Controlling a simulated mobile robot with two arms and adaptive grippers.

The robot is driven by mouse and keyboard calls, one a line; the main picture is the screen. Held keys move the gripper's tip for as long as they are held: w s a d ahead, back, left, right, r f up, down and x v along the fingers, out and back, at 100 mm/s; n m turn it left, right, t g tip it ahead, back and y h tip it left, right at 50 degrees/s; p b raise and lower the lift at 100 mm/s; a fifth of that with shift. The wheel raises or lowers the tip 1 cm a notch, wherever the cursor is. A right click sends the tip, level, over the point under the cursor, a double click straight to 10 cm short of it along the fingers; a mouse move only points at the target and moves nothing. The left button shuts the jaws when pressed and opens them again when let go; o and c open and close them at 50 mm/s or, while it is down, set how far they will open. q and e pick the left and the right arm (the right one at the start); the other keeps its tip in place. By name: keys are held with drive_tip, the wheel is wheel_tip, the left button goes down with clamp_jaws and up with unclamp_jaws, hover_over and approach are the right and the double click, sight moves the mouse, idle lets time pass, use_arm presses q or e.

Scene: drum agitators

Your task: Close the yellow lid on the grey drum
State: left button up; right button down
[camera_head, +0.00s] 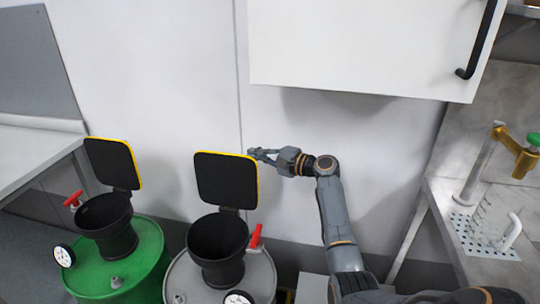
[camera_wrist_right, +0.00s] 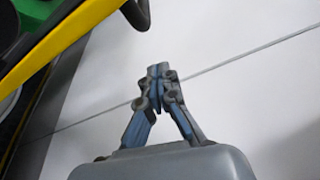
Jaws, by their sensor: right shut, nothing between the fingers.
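The grey drum (camera_head: 182,280) stands at the bottom centre of the head view, with a black funnel (camera_head: 217,250) on top. Its lid (camera_head: 226,180), black inside with a yellow edge, stands upright and open behind the funnel. My right gripper (camera_head: 256,154) is shut and empty, just right of the lid's upper right edge and close to the wall. In the right wrist view its fingertips (camera_wrist_right: 158,72) meet, and a yellow lid edge (camera_wrist_right: 62,38) crosses the upper left. I cannot tell whether gripper and lid touch. My left gripper is not in view.
A green drum (camera_head: 140,262) with its own open yellow-edged lid (camera_head: 112,163) stands to the left. A red valve handle (camera_head: 255,237) is beside the grey drum's funnel. A white cabinet (camera_head: 360,45) hangs above my right arm. A sink counter (camera_head: 450,225) is at right.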

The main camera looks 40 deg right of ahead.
sight(247, 157)
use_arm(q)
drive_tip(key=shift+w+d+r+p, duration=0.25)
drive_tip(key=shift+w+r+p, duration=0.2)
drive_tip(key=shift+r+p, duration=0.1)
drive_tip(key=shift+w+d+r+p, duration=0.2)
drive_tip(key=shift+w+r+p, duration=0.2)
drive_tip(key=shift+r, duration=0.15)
use_arm(e)
drive_tip(key=a, duration=0.2)
drive_tip(key=s+a, duration=0.1)
drive_tip(key=shift+a+r, duration=0.3)
drive_tip(key=shift+r, duration=0.1)
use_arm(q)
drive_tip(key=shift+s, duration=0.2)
use_arm(e)
drive_tip(key=shift+a, duration=0.15)
